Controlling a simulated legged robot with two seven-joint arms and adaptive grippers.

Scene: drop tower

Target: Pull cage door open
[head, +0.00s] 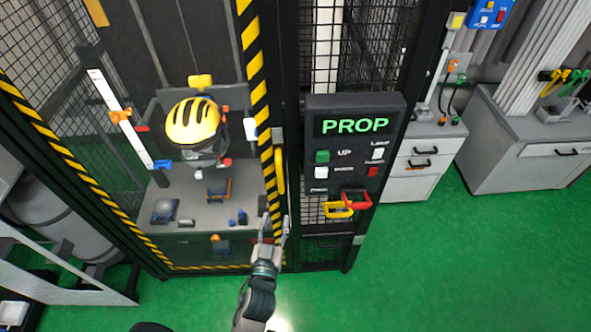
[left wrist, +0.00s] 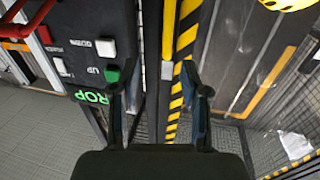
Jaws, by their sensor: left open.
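The cage door (head: 256,75) has a black-and-yellow striped edge and looks closed against its dark post. A yellow upright handle (head: 279,172) is on that edge; it also shows in the left wrist view (left wrist: 168,30), between the lines of my two fingers and beyond their tips. My left gripper (head: 275,230) is open, in front of the door edge and lower than the handle in the head view. In the left wrist view the open fingers (left wrist: 154,80) hold nothing. Whether they touch the door cannot be told. My right gripper is not in view.
A black control panel (head: 354,127) reading PROP, with buttons, stands just right of the door. Inside the cage a yellow helmet (head: 193,122) sits above a grey bench. Green floor (head: 430,260) is clear at right.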

